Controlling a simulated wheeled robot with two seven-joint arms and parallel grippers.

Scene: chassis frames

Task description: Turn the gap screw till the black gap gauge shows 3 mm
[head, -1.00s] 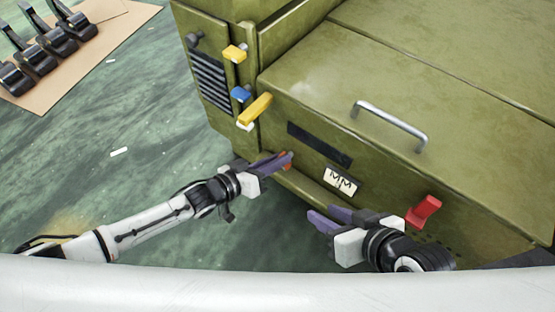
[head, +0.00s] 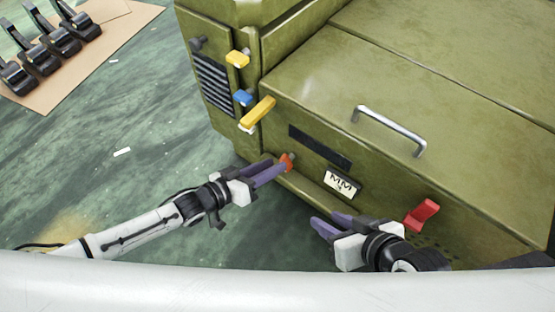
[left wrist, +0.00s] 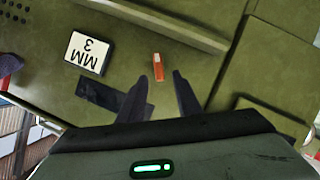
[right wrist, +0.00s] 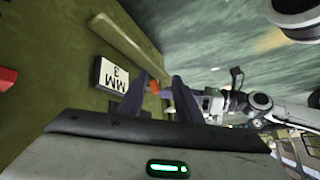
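The gap screw is a small orange-red block (head: 287,162) low on the green cabinet's front. It also shows in the left wrist view (left wrist: 158,67) and small in the right wrist view (right wrist: 155,87). My left gripper (head: 277,166) is open, its fingertips close to the screw, which appears between them in the left wrist view; I cannot tell whether they touch. The black gap gauge (head: 320,147) is a dark strip above the screw, with no readable value. A white plate marked "MM 3" (left wrist: 89,53) is beside it. My right gripper (head: 328,222) is open and empty, below the plate.
A red lever (head: 422,213) sticks out right of the plate. Several black clamps (head: 60,42) lie on a tan board. The floor left of the cabinet is mostly clear.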

